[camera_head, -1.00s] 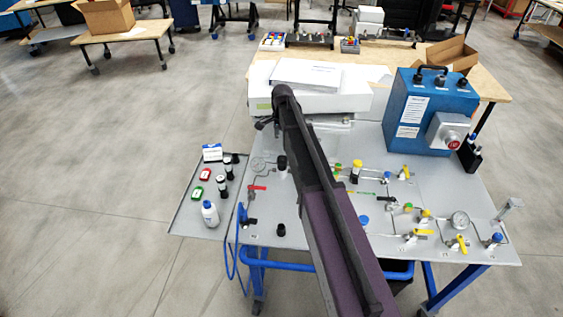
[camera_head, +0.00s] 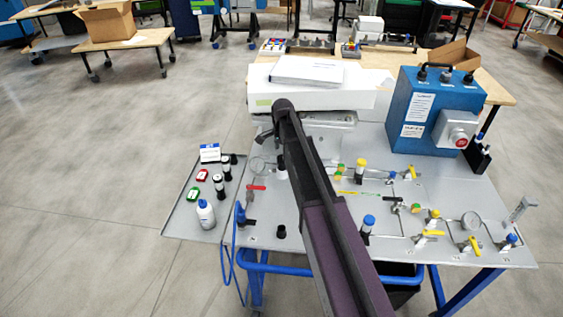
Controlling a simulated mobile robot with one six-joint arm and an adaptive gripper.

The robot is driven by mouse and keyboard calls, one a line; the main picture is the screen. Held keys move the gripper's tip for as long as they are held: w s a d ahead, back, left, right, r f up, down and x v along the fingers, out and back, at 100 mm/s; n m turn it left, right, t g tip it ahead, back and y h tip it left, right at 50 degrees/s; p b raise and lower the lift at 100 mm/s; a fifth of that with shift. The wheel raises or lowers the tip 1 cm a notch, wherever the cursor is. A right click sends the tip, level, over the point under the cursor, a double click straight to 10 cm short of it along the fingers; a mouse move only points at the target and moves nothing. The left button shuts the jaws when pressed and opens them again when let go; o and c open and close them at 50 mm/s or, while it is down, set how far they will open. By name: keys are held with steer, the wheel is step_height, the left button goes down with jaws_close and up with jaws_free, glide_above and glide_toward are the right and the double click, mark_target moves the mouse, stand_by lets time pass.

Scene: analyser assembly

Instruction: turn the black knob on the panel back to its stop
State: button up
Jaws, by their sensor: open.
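The panel (camera_head: 405,255) is a grey board with valves, gauges and fittings. A short black knob-like part (camera_head: 281,231) stands near its front left edge. Another dark upright part (camera_head: 281,168) stands farther back, close beside my arm. I cannot tell for sure which one is the task's black knob. My dark arm crosses the middle of the panel and hides part of it. At its far end, a small dark piece of my gripper (camera_head: 266,134) shows on the left side, open, above the back left of the panel. Its fingertips are mostly hidden, and I see nothing held.
A white instrument (camera_head: 312,98) with papers stands behind the panel. A blue box (camera_head: 436,108) with a red button stands at the back right. A grey side tray (camera_head: 182,222) at left holds a bottle and small containers. Yellow-handled valves crowd the panel's right.

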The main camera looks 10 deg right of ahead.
steer(key=shift+f+b, duration=0.9)
steer(key=shift+f, duration=0.3)
